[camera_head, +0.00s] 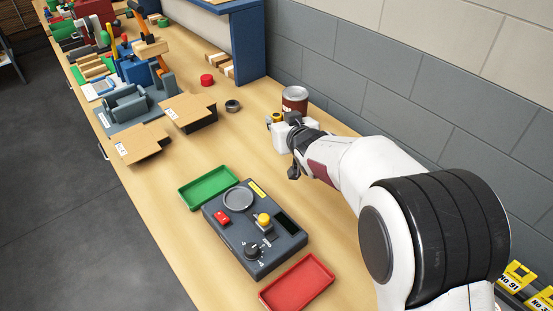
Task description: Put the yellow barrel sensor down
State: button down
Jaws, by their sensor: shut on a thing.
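My gripper (277,125) is over the right side of the bench, near the wall, at the end of my white arm. It is shut on the yellow barrel sensor (277,116), of which only a small yellow part shows at the fingers. The rest of the sensor is hidden by the gripper, and I cannot tell whether it touches the bench. A brown can with a pale top (295,100) stands just behind the gripper.
A dark grey test box (228,228) with a round plate, red button and yellow piece lies nearer, between a green tray (208,187) and a red tray (297,283). Cardboard boxes (190,111), a dark ring (232,106) and a red cylinder (207,80) lie farther back.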

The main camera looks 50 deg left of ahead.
dwell(0.3)
jog(key=shift+f, duration=3.15)
jog(key=shift+f, duration=1.85)
jog(key=shift+f, duration=0.15)
jog(key=c, duration=1.8)
grip_release()
jog(key=shift+o, duration=0.2)
